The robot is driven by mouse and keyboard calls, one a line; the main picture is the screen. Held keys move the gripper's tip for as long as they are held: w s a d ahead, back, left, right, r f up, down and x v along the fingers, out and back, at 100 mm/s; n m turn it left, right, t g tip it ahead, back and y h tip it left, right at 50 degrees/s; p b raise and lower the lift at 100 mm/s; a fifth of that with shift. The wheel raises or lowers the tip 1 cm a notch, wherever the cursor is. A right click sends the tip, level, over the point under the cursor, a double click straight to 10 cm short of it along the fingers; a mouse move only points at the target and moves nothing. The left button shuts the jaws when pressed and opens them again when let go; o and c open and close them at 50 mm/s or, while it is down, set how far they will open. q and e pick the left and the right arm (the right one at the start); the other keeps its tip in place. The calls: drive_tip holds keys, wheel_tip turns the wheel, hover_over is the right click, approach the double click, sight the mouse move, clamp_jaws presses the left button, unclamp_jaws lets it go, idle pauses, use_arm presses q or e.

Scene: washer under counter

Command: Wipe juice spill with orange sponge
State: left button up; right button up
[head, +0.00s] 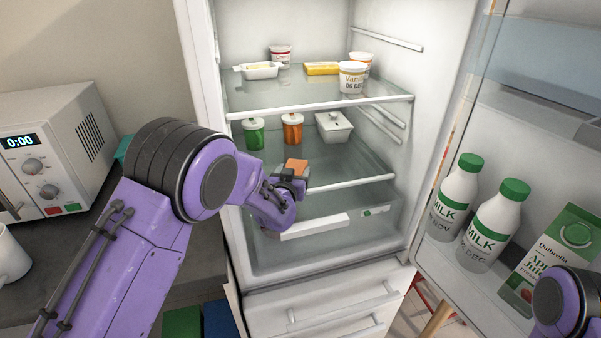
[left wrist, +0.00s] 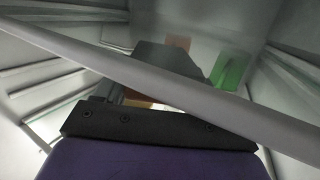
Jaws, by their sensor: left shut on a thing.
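An orange sponge (head: 295,166) is in the jaws of my left gripper (head: 290,180), at the front of the fridge's lower glass shelf (head: 350,168). My left gripper is shut on it. I cannot tell whether the sponge touches the glass. In the left wrist view, a bit of the sponge (left wrist: 138,98) shows past the dark gripper body, and a pale shelf bar crosses in front. I cannot make out the juice spill in either view. Only a purple part of my right arm shows at the lower right of the head view; its gripper is out of frame.
A green-filled jar (head: 253,134), an orange-filled jar (head: 292,130) and a white container (head: 334,127) stand behind the sponge. The upper shelf (head: 320,103) is overhead. The open door (head: 452,262) holds milk bottles (head: 497,225) and a juice carton (head: 555,260). A microwave (head: 60,150) is left.

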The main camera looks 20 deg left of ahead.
sight(304, 169)
idle(0.3)
use_arm(q)
drive_tip(key=shift+w+d, duration=0.4)
drive_tip(key=shift+d, duration=0.2)
drive_tip(key=shift+w+d, duration=0.45)
drive_tip(key=shift+d, duration=0.25)
drive_tip(key=shift+s+a, duration=0.1)
drive_tip(key=shift+a, duration=0.05)
drive_tip(key=shift+s+a, duration=0.4)
drive_tip(key=shift+a, duration=0.2)
